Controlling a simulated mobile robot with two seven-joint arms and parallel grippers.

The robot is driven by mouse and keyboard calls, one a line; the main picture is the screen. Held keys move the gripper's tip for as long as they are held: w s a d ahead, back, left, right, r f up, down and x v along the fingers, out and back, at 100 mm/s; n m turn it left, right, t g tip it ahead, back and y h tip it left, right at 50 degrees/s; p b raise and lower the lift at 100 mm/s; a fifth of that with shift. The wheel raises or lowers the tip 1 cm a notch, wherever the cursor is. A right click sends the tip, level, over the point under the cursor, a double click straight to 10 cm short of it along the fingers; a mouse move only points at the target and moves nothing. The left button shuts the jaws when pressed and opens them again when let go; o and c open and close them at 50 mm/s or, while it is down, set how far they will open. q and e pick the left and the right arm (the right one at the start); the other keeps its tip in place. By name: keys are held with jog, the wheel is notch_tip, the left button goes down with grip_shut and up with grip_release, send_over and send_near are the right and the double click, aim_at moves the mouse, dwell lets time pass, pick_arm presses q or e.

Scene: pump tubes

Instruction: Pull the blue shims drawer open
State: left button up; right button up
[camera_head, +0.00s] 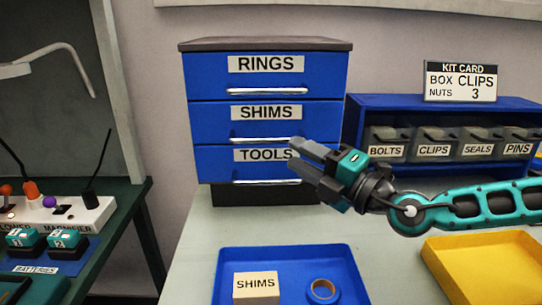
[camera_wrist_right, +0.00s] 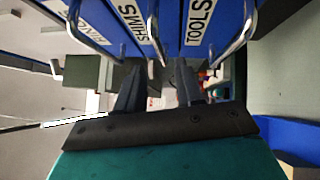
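The blue shims drawer (camera_head: 233,117) is the middle of three drawers in the cabinet and looks shut. Its silver bar handle (camera_head: 265,140) runs below the SHIMS label. My right gripper (camera_head: 291,154) is at the right end of this handle, in front of the tools drawer. Its two grey fingers are apart. In the right wrist view the shims handle (camera_wrist_right: 153,30) appears between the open fingers of the right gripper (camera_wrist_right: 158,72), with its lower end near the tips. I cannot tell whether they touch. My left gripper is not in view.
The rings drawer (camera_head: 220,75) is above and the tools drawer (camera_head: 220,167) below, both shut. A blue tray (camera_head: 235,262) holds a SHIMS box and a ring. A yellow tray (camera_head: 485,265) lies below my right arm. A blue bin rack (camera_head: 360,110) stands right of the cabinet.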

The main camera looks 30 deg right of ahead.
aim_at(275, 141)
jog(key=shift+w+d+h, duration=0.25)
jog(key=shift+w+h, duration=0.15)
jog(key=shift+w, duration=0.05)
jog(key=shift+w+a+r+y, duration=0.35)
jog(key=shift+w+a+y, duration=0.05)
jog(key=shift+w+a, duration=0.4)
jog(key=shift+w+d+r, duration=0.1)
jog(key=shift+w+r, duration=0.05)
jog(key=shift+w, duration=0.25)
jog(key=shift+w+p, duration=0.35)
jog(key=shift+p, duration=0.15)
jog(key=shift+w+a+r+p, duration=0.15)
jog(key=shift+w+a+p, duration=0.3)
jog(key=shift+w, duration=0.2)
jog(key=shift+w+a, duration=0.1)
jog(key=shift+w, duration=0.3)
jog(key=shift+w+a+p, duration=0.2)
jog(key=shift+w+p, duration=0.15)
jog(key=shift+w, duration=0.05)
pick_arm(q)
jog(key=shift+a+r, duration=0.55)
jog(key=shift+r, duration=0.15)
pick_arm(e)
jog(key=shift+w+a, duration=0.1)
jog(key=shift+w, duration=0.1)
